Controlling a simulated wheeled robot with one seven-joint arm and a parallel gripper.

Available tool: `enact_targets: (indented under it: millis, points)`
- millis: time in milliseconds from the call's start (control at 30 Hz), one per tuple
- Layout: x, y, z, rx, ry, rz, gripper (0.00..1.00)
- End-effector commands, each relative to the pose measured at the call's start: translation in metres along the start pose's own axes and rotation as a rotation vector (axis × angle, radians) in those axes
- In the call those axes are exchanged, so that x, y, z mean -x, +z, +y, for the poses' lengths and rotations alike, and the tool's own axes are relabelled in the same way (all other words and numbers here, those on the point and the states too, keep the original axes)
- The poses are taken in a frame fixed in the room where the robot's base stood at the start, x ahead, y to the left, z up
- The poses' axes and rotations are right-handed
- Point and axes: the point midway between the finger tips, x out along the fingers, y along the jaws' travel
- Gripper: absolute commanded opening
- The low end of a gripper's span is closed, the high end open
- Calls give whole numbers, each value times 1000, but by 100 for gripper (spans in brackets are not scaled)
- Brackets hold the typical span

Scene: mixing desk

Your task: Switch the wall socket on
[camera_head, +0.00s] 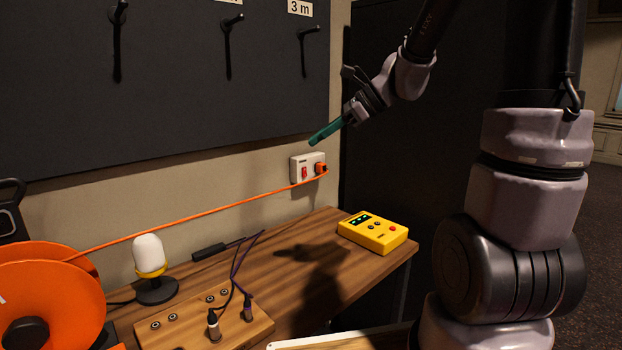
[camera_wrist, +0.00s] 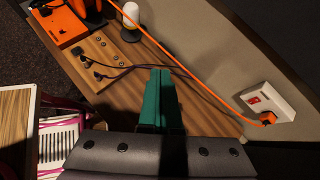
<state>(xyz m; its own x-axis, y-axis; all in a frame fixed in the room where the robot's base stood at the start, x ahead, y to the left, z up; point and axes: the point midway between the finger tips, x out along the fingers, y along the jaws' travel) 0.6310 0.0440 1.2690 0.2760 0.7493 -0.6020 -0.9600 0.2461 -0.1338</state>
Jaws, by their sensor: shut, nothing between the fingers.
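The wall socket (camera_head: 307,168) is a white plate low on the beige wall, just above the back of the desk. It has a red rocker switch (camera_head: 305,173) on its left and an orange plug (camera_head: 320,168) in its right side. In the wrist view the socket (camera_wrist: 266,101) is at the right, with the red switch (camera_wrist: 254,99) facing out. I cannot tell the switch's position. My gripper (camera_head: 312,142) has teal fingers, pressed together and empty. It is above the socket in the head view, apart from it. In the wrist view the fingers (camera_wrist: 160,98) point away from the socket, over the desk.
An orange cable (camera_head: 200,211) runs from the plug to an orange reel (camera_head: 50,295). The wooden desk (camera_head: 300,240) holds a yellow box (camera_head: 373,232), a white lamp-like thing (camera_head: 149,255) and a wooden jack board (camera_head: 180,322) with dark leads. A dark panel with hooks hangs above.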

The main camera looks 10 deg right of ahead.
Motion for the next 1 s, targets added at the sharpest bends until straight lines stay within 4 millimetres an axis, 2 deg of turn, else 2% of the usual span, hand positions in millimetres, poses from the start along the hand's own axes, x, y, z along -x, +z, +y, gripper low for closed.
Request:
enact_targets:
  millis: [33,167,367,467,600,800,900,1000]
  points:
    - [-10,-5,-15,-115,-2,-44,0]
    - [-30,-15,-51,-406,-17,-165,0]
    - [-58,-48,-111,-852,-43,-355,0]
    - [-70,-73,-142,-1073,-60,-455,0]
    - [-85,-117,-180,-1370,-86,-602,0]
    - [-98,-181,-218,-1699,-128,-790,0]
    - [-102,-204,-228,-1800,-144,-855,0]
    - [-103,-217,-233,-1856,-153,-895,0]
